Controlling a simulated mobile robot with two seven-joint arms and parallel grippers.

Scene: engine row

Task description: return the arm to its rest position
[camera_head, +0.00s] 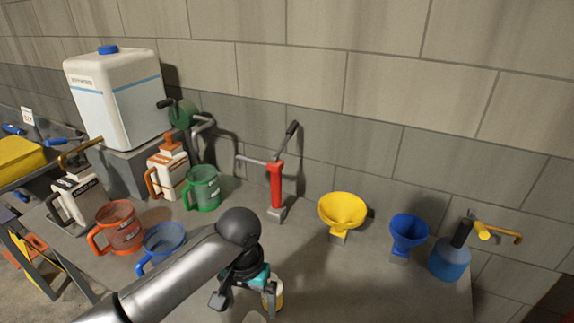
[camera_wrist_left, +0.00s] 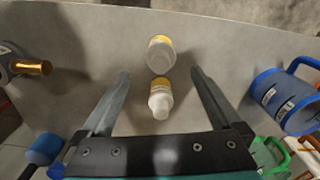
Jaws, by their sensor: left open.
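My left arm reaches in from the bottom left in the head view, with its left gripper (camera_head: 243,297) low over the front of the grey table (camera_head: 390,295). In the left wrist view the left gripper (camera_wrist_left: 158,80) is open, its two fingers wide apart with nothing clamped. A small white bottle with a yellow label (camera_wrist_left: 160,97) stands between the fingers, apart from both. A second such bottle (camera_wrist_left: 160,53) stands just beyond it. In the head view the gripper partly hides these bottles. My right gripper does not show.
A blue jug (camera_head: 163,243), a red jug (camera_head: 118,228) and a green jug (camera_head: 202,188) stand left of the gripper. A red hand pump (camera_head: 277,185) stands behind it. A yellow funnel (camera_head: 342,210), a blue funnel (camera_head: 408,232) and a blue bottle (camera_head: 450,260) stand right.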

